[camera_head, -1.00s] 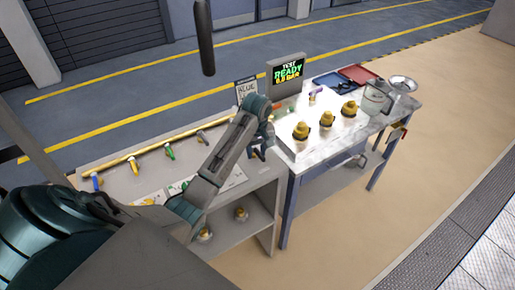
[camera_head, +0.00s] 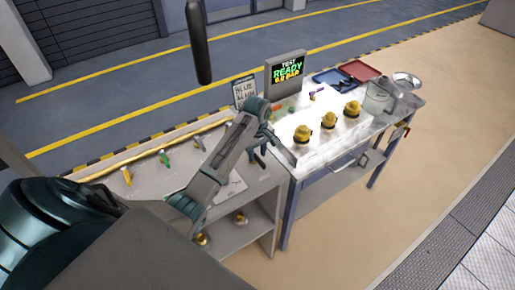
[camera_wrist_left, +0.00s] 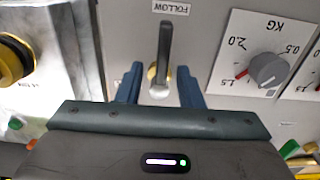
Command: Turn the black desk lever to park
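The black desk lever (camera_wrist_left: 164,50) stands out from a brass-coloured base on the grey desk panel in the left wrist view. A label reading FOLLOW is at its tip, upside down in this view. My left gripper (camera_wrist_left: 160,88) is open, with one blue finger on each side of the lever's base end. I see gaps between the fingers and the lever, so it is not gripped. In the head view my left gripper (camera_head: 260,154) is over the right end of the grey desk, and the lever cannot be made out there. My right gripper is not in view.
A grey KG dial knob (camera_wrist_left: 268,70) sits right of the lever in the wrist view. A white-topped bench (camera_head: 325,155) adjoins the desk, with yellow-topped fittings (camera_head: 328,120), a READY screen (camera_head: 288,70), a red tray (camera_head: 361,70) and a clear jug (camera_head: 378,98).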

